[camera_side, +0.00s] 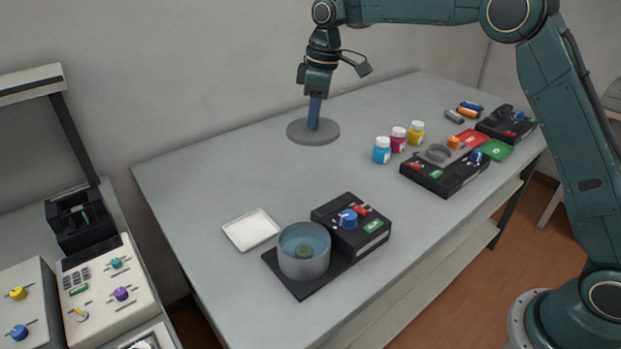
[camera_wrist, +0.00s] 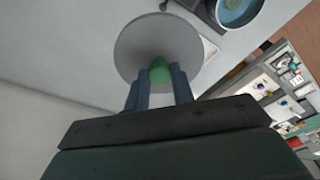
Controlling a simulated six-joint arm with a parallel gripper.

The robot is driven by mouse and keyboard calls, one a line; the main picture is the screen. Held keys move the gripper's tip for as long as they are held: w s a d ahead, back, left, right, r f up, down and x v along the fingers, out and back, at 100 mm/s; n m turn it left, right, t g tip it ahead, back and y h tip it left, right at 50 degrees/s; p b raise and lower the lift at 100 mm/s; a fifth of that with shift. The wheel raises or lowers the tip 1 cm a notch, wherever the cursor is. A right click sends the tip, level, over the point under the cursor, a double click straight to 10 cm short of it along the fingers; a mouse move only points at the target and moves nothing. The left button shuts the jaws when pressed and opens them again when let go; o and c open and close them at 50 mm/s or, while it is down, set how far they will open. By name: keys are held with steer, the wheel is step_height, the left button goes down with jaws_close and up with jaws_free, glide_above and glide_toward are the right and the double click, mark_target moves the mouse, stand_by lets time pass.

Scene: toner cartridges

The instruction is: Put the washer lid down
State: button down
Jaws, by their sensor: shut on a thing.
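The washer lid is a flat grey disc (camera_side: 300,132) in the side view, at the back of the table. It also shows in the wrist view (camera_wrist: 140,40), with a green knob (camera_wrist: 159,72) at its centre. My gripper (camera_side: 314,115) points down with its blue fingers shut on the knob. I cannot tell whether the lid touches the table or hangs just above it. The washer (camera_side: 304,265) is an open round grey tub on a black base, at the front of the table. A small green thing sits inside the tub.
A white tray (camera_side: 251,230) lies behind the washer. A black control box (camera_side: 352,224) adjoins the washer. Blue, magenta and yellow bottles (camera_side: 398,139) stand right of the lid. Further right are another black device (camera_side: 445,168) and red and green trays. The table left of the lid is clear.

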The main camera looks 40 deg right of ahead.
steer(key=w+d+f+m, duration=0.2)
steer(key=w+d+m, duration=0.1)
steer(key=d+m, duration=0.15)
steer(key=shift+h, duration=0.3)
steer(key=f, duration=1.9)
steer(key=shift+s+d+f, duration=0.15)
steer(key=shift+d+f, duration=0.2)
steer(key=shift+d, duration=0.05)
steer(key=shift+f, duration=0.15)
steer(key=c, duration=1.2)
jaws_free()
steer(key=shift+s+d+r, duration=0.1)
steer(key=shift+s+r, duration=0.15)
steer(key=shift+r, duration=1.8)
steer(key=shift+s+d+r, duration=0.15)
steer(key=shift+s+r, duration=0.15)
steer(key=shift+r, duration=1.7)
steer(key=shift+s+d+r, duration=0.1)
steer(key=shift+s+r, duration=0.15)
steer(key=shift+r, duration=1.8)
